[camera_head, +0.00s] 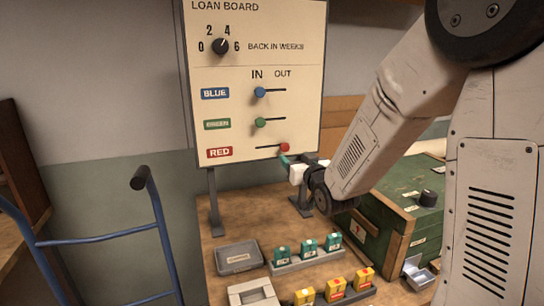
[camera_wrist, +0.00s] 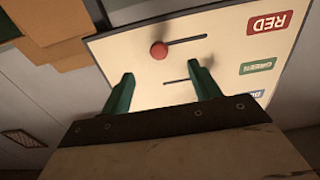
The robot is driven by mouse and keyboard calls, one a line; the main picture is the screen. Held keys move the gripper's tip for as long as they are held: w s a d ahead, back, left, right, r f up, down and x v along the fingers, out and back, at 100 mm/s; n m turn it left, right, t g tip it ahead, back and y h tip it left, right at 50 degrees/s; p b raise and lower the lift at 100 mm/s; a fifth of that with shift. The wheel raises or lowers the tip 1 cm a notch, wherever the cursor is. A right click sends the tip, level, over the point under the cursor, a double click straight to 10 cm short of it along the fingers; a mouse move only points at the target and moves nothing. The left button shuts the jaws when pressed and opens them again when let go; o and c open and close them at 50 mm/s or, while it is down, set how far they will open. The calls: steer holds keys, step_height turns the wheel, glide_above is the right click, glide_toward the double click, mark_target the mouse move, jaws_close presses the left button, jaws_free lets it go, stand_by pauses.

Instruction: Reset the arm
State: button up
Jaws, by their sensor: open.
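My gripper (camera_head: 286,161) is in front of the lower right of the loan board (camera_head: 255,170), close to the red knob (camera_head: 284,147). In the wrist view its two green fingers (camera_wrist: 163,80) stand apart with nothing between them, and the red knob (camera_wrist: 159,50) shows just beyond the gap. I cannot tell if a finger touches it. The red knob sits at the OUT end of its slot. The blue knob (camera_head: 260,92) and green knob (camera_head: 261,122) sit at the IN ends. My arm reaches in from the right.
A green crate (camera_head: 387,240) stands under my arm on the wooden table (camera_head: 213,231). Teal boxes (camera_head: 308,246), yellow boxes (camera_head: 336,288) and a grey tray (camera_head: 238,257) are at the front. A blue hand truck (camera_head: 105,236) stands at the left. A dial (camera_head: 220,46) is high on the board.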

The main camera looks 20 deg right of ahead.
step_height(320, 180, down, 9)
steer(key=s+g, duration=0.3)
steer(key=g, duration=0.2)
steer(key=s+f+g, duration=0.2)
steer(key=s+g, duration=0.4)
steer(key=s, duration=0.3)
steer(key=s+a+r+g, duration=0.1)
steer(key=s+r+g, duration=0.1)
steer(key=s, duration=0.7)
steer(key=s+a+r+g, duration=0.1)
steer(key=s+a+r, duration=0.1)
steer(key=s+r, duration=0.3)
steer(key=s+a+r+g, duration=0.1)
steer(key=s+r, duration=0.3)
steer(key=s, duration=0.9)
steer(key=shift+s+a+g, duration=0.25)
steer(key=shift+a+g, duration=0.05)
steer(key=shift+g, duration=0.5)
